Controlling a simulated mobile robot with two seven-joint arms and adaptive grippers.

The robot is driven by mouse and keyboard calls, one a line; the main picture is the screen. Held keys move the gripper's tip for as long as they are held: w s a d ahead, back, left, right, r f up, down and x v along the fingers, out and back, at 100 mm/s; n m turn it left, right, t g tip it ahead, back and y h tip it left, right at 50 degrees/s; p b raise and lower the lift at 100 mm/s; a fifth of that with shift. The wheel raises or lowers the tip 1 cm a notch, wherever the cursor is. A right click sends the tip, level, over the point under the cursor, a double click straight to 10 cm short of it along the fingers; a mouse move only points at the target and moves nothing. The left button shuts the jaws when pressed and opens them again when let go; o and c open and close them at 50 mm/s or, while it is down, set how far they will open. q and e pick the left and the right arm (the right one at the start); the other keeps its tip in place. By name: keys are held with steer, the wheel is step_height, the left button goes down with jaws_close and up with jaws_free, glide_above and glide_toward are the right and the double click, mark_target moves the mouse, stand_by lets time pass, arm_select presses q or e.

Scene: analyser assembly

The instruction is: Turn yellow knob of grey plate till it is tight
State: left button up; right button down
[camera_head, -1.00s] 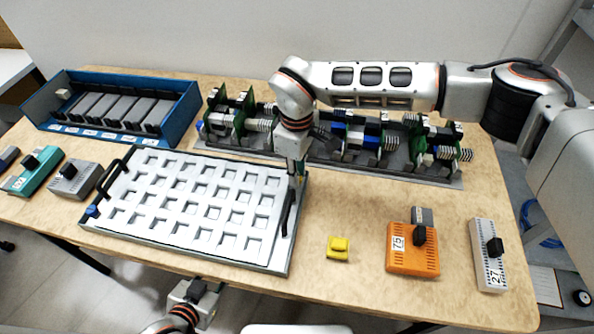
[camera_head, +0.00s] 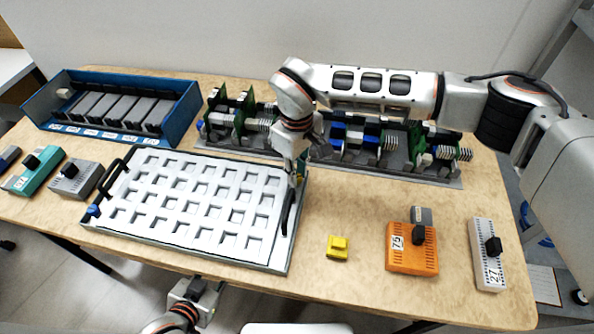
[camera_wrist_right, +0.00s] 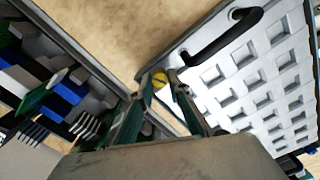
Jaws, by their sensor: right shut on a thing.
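The grey plate (camera_head: 274,240), with rows of square pockets and black handles at both ends, lies flat on the table, left of centre. My right gripper (camera_head: 297,170) points down at its far right corner. In the head view the knob is mostly hidden by the gripper. My left gripper (camera_head: 196,292) is low in front of the table, away from the plate; its jaws are too unclear to read.
Behind the plate stands a grey rack (camera_head: 430,176) of green boards and coils. A blue box (camera_head: 180,122) is at the back left. A yellow block (camera_head: 338,248), an orange module (camera_head: 412,262) and a grey module (camera_head: 487,260) are on the right. Table is clear between plate and yellow block.

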steer(key=c, duration=2.1)
jaws_free()
steer(key=shift+w+r, duration=0.25)
steer(key=shift+r, duration=0.05)
steer(key=shift+o, duration=1)
steer(key=shift+s+f, duration=0.15)
step_height(320, 180, up, 12)
